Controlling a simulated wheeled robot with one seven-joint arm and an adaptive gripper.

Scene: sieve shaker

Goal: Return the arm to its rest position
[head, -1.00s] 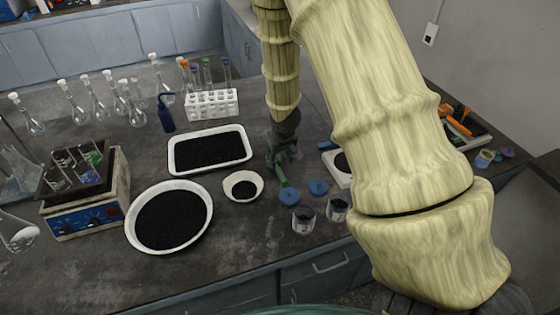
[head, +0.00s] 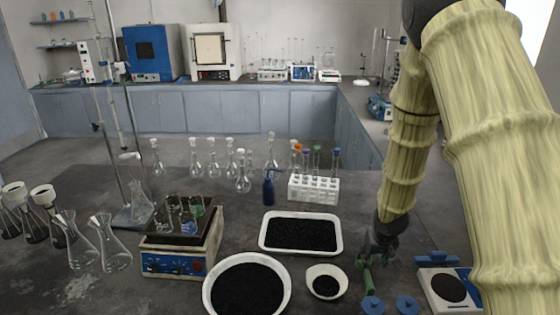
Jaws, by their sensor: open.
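My arm (head: 411,150), wrapped in a pale yellow cover, comes in from the right in the head view and reaches down to the bench (head: 200,300). My gripper (head: 374,262) is at its lower end, open, small and dark against the dark bench. A narrow green thing (head: 366,280) shows right at the fingers; I cannot tell whether it touches them. A small white bowl of black grains (head: 326,270) stands left of the gripper. A scale with a dark round pan (head: 450,289) stands to its right.
A white tray of black grains (head: 262,232), a large round pan (head: 212,299), a shaker (head: 180,264) and a tube rack (head: 314,196) stand left of my arm. Blue lids (head: 373,305) lie in front of the gripper. Flasks and a bottle (head: 268,190) stand behind.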

